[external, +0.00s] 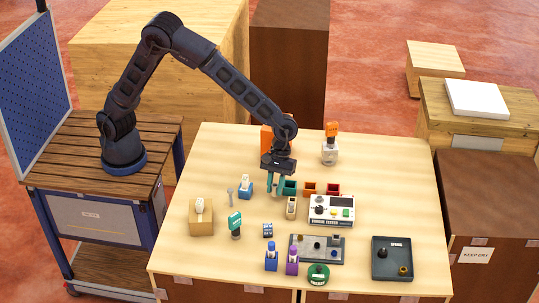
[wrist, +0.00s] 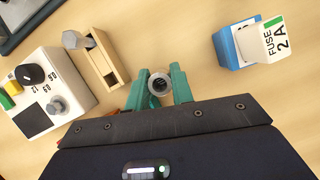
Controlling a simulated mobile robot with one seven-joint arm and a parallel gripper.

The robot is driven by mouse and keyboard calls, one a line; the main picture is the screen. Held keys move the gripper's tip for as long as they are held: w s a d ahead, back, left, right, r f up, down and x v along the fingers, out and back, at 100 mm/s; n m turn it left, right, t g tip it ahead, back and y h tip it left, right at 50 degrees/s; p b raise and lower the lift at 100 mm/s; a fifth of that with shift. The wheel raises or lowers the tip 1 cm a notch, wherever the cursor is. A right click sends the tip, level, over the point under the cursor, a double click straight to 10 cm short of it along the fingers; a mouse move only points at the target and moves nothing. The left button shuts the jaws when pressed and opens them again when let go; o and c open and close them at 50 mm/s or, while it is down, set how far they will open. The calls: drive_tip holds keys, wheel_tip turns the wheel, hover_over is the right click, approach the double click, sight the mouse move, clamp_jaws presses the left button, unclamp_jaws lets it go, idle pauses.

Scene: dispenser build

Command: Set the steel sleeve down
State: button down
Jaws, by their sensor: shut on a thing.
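In the wrist view, the steel sleeve (wrist: 158,84) is a small grey ring with a dark bore, seen end-on. It sits between the two teal fingers of my gripper (wrist: 159,90), which are shut on it. In the external view, my gripper (external: 276,184) points down over the back middle of the table. The sleeve cannot be made out there, and its height above the table is hard to judge.
A wooden block with a bolt (wrist: 102,58) and a white tester (wrist: 50,95) lie left in the wrist view; a fuse in a blue holder (wrist: 250,45) is right. Small bins (external: 322,189) stand close by. Bare tabletop (external: 390,190) lies to the right.

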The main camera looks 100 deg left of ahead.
drive_tip(key=s+v, duration=0.1)
drive_tip(key=v, duration=0.9)
drive_tip(key=s+a+r+m+t, duration=0.1)
drive_tip(key=s+a+r+m, duration=0.3)
drive_tip(key=s+a+r, duration=0.5)
drive_tip(key=w+a+m+g+y, duration=0.1)
drive_tip(key=w+a+m, duration=0.4)
drive_tip(key=w+a+m+g, duration=0.1)
drive_tip(key=w+a+m, duration=0.4)
drive_tip(key=a, duration=0.1)
drive_tip(key=shift+w+y, duration=0.35)
drive_tip(key=shift+y, duration=0.05)
drive_tip(key=shift+w+a+m+g, duration=0.2)
drive_tip(key=shift+a+m+g, duration=0.1)
drive_tip(key=shift+a+m, duration=0.1)
drive_tip(key=w+d+r+m+y, duration=0.1)
drive_tip(key=w+d+m+y, duration=0.3)
drive_tip(key=d, duration=0.6)
drive_tip(key=w+d+r+m+y, duration=0.1)
drive_tip(key=w+d+m, duration=0.4)
drive_tip(key=d, duration=0.6)
drive_tip(key=shift+n+g, duration=0.4)
drive_tip(key=shift+n, duration=0.2)
drive_tip(key=f, duration=1.8)
drive_tip(key=shift+w+a+f, duration=0.2)
drive_tip(key=shift+w+f, duration=0.1)
drive_tip(key=shift+w, duration=0.05)
drive_tip(key=shift+s+f, duration=0.1)
drive_tip(key=shift+f, duration=0.55)
